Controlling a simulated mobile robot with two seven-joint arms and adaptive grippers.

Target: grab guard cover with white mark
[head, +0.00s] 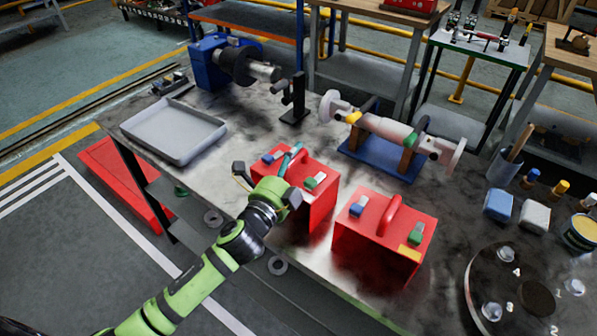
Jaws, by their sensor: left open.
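Two red box-shaped covers stand on the dark metal workbench. The left red cover (318,205) has a teal bar handle (290,160) on top, with a blue and a green latch beside it. The right red cover (376,245) has a red handle (390,214), a blue latch, a green latch and a yellow mark (410,252). My left gripper (266,181) is open and empty, at the near left side of the left cover. My right gripper is not in view.
A grey tray (174,130) lies at the bench's left. A blue motor (213,62) and a black stand (294,103) are behind. A pale shaft on a blue base (383,160) lies behind the covers. A round black plate (515,290) and several jars are at right.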

